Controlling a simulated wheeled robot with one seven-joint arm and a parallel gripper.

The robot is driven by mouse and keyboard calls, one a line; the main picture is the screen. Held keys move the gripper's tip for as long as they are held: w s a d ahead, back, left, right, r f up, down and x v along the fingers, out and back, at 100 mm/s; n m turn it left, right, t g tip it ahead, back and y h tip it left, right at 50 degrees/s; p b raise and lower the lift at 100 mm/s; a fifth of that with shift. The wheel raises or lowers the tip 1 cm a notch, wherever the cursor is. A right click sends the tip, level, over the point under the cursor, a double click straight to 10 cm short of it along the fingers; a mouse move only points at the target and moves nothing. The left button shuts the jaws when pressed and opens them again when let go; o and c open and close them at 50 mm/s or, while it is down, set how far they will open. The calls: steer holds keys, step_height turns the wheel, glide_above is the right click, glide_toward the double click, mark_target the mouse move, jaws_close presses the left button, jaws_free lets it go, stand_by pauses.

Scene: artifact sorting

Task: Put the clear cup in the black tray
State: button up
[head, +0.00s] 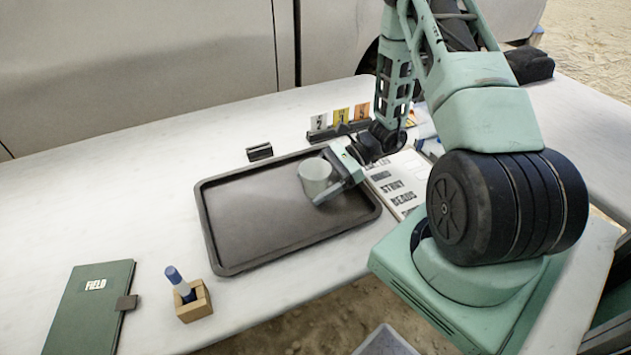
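The clear cup (315,177) looks pale and translucent. It is at the right part of the black tray (250,222), between the fingers of my gripper (338,178). The fingers are on both sides of the cup and appear to hold it. The cup is over the tray; I cannot tell whether its base touches the tray floor. The tray lies flat on the white table and is otherwise empty. The cup's far right side is partly hidden by my gripper.
A small black block (259,152) sits behind the tray. Numbered cards (341,120) stand behind it to the right. A lettered board (397,184) lies right of the tray. A wooden holder with a blue-capped marker (193,300) and a green field book (90,305) are at front left.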

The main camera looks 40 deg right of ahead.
steer(key=shift+r, duration=0.1)
steer(key=shift+d+r, duration=0.15)
steer(key=v, duration=1.1)
steer(key=shift+s+d+b, duration=0.1)
steer(key=shift+b, duration=0.25)
steer(key=shift+d+r, duration=0.1)
steer(key=shift+d, duration=0.05)
steer(key=a+r+n+g+h, duration=0.1)
steer(key=a+r+n+g, duration=0.25)
steer(key=a, duration=0.25)
steer(key=s+a+r+n+g+h, duration=0.1)
steer(key=a+r+n+g+h, duration=0.1)
steer(key=a+n, duration=0.4)
steer(key=a+r+n+g+h, duration=0.1)
steer(key=a+r+n+g, duration=0.15)
steer(key=a, duration=0.45)
steer(key=s+a+r+n+t+h, duration=0.2)
steer(key=s+a+r+n+h, duration=0.1)
steer(key=s+a+n, duration=0.3)
steer(key=s+a+r+n+t+h, duration=0.2)
steer(key=s+a+n+h, duration=0.3)
steer(key=n, duration=0.5)
steer(key=s+a+r, duration=0.1)
steer(key=s+a, duration=0.1)
steer(key=a, duration=0.1)
steer(key=shift+s+a+n, duration=0.15)
steer(key=shift+s+n, duration=0.2)
steer(key=shift+n, duration=0.05)
steer(key=shift+r, duration=0.15)
